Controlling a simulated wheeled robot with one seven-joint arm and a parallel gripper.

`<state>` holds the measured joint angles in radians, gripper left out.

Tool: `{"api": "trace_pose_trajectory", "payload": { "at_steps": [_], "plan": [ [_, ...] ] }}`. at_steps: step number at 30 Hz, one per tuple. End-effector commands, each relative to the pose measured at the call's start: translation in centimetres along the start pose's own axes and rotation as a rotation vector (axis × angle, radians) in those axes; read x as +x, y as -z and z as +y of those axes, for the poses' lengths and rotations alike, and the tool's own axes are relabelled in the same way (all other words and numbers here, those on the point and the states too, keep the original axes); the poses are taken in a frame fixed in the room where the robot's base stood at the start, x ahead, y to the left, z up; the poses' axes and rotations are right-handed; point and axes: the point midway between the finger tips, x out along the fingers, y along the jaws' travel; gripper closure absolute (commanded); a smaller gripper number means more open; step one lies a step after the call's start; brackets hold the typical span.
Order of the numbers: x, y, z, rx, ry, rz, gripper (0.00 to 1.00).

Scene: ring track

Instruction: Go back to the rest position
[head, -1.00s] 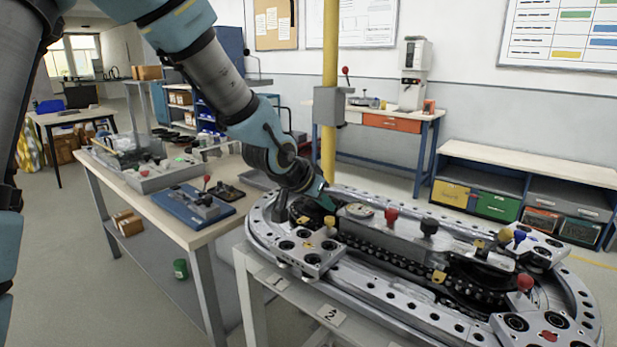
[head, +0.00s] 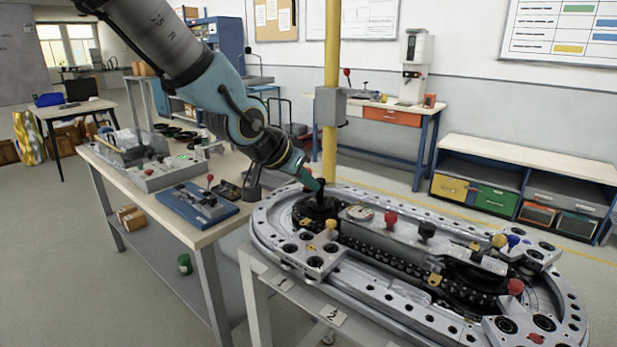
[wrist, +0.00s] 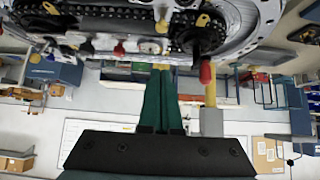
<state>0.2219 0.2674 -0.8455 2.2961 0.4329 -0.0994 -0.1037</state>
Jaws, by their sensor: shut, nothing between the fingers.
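My gripper (head: 317,187) is in the head view at the left end of the oval ring track (head: 275,238). Its teal fingers point down and to the right, close to a black knob at that end; I cannot tell whether they touch it. In the wrist view my gripper (wrist: 162,72) shows as two green fingers side by side, shut with nothing between them. The ring track (wrist: 240,15) fills the top of that view.
A wooden-topped workbench (head: 212,228) with a blue fixture (head: 198,205) stands to the left of the track. A yellow post (head: 331,90) with a grey box rises just behind it. Red, yellow, blue and black knobs stick up from the track.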

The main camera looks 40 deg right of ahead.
Motion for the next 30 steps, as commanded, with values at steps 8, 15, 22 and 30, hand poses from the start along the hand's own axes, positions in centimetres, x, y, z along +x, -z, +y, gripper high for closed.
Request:
{"api": "trace_pose_trajectory", "payload": {
  "at_steps": [8,15,22,30],
  "plan": [
    [-0.1,0.0,0.0,0.000,0.000,0.000,1.00],
    [-0.1,0.0,0.0,0.000,0.000,0.000,1.00],
    [-0.6,-2.2,-2.7,-0.048,0.054,-0.050,1.00],
    [-7.2,-14.4,-13.9,-0.365,0.314,-0.299,1.00]
  ]
}}
